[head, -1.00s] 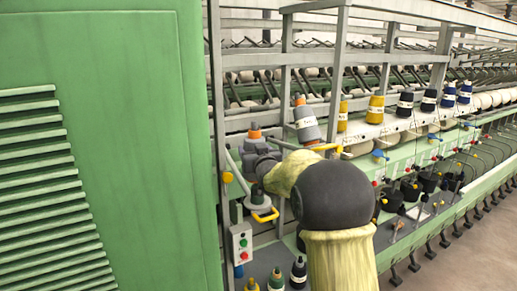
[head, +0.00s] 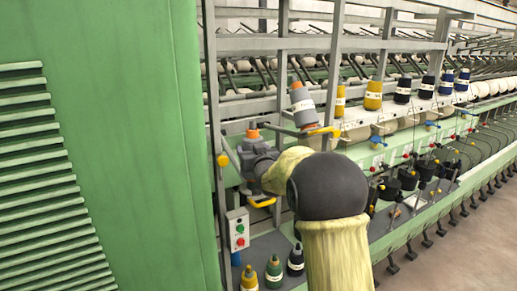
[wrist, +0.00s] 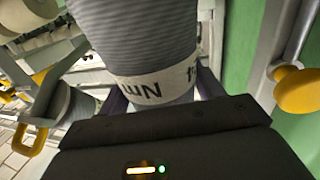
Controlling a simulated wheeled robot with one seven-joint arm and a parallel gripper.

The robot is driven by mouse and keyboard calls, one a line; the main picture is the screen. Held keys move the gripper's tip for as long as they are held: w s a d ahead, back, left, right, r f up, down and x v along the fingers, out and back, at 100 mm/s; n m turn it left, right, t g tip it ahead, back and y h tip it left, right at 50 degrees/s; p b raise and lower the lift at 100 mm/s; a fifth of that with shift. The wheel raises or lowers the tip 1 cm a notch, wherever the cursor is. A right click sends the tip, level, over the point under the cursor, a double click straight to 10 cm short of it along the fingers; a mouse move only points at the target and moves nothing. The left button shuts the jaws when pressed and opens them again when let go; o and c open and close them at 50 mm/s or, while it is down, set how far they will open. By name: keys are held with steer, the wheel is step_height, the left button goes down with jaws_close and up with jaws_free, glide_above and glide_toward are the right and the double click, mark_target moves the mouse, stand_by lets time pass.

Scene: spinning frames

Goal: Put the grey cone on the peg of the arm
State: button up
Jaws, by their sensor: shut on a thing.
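My gripper (head: 257,155) is shut on a grey cone (head: 252,147) with an orange top, at the left end of the frame by the green cabinet. The held cone, with a white lettered band, fills the upper middle of the wrist view (wrist: 150,45). In the head view it appears above a lower arm with a yellow handle (head: 262,203). That arm's peg is mostly hidden by my gripper, and I cannot tell whether the cone touches it. Another grey cone (head: 304,110) with an orange top sits tilted on an upper arm with a yellow handle (head: 325,131).
The green cabinet (head: 100,150) stands close on the left. A yellow knob (head: 222,159) sticks out beside it, also near in the wrist view (wrist: 298,88). A control box (head: 238,228) and several small cones (head: 273,270) are below. Yellow and dark cones line the shelf to the right.

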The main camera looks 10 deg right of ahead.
steer(key=shift+s+a+f+b, duration=0.15)
steer(key=shift+f+b, duration=0.25)
steer(key=shift+d+f+b, duration=0.25)
steer(key=shift+f+b, duration=0.65)
steer(key=shift+b, duration=0.1)
